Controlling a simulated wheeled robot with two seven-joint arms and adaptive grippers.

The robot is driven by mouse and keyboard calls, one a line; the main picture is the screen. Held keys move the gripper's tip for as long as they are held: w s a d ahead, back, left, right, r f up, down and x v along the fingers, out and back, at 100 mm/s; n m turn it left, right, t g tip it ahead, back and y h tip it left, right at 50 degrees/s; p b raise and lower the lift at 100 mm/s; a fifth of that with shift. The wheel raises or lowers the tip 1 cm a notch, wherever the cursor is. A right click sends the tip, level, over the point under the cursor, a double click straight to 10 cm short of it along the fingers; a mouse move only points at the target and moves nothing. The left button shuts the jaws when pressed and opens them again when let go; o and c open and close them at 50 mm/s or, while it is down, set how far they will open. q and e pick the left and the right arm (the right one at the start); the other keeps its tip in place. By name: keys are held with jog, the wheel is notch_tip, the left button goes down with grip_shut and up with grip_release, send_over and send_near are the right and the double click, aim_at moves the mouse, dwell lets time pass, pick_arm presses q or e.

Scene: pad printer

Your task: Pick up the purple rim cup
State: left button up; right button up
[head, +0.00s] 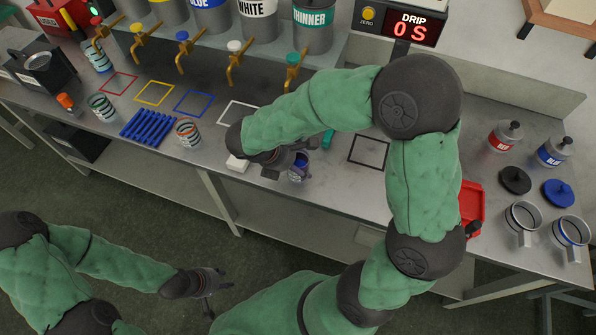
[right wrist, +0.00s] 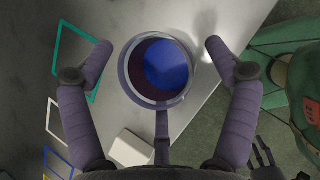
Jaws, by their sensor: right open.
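The cup (right wrist: 160,72) is in the right wrist view, seen from above, with a purple-grey rim and wall, blue inside, and a handle pointing toward my palm. It stands near the table's front edge; in the head view the cup (head: 299,172) is partly covered by my right gripper (head: 297,158). In the right wrist view my right gripper (right wrist: 158,44) is open, one finger on each side of the cup, with gaps to both. My left gripper (head: 219,297) is open and empty, low in front of the table, far from the cup.
A white block (head: 237,164) lies beside the cup. Striped cups (head: 188,133), a blue rack (head: 148,125) and coloured outline squares (head: 194,103) lie to the left. A black square (head: 369,152), a red tray (head: 470,208), bottles and metal mugs (head: 523,216) are to the right.

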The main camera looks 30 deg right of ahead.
jog(key=shift+d+f, duration=0.1)
jog(key=shift+c, duration=0.3)
jog(key=c, duration=1.1)
jog(key=shift+c, duration=0.2)
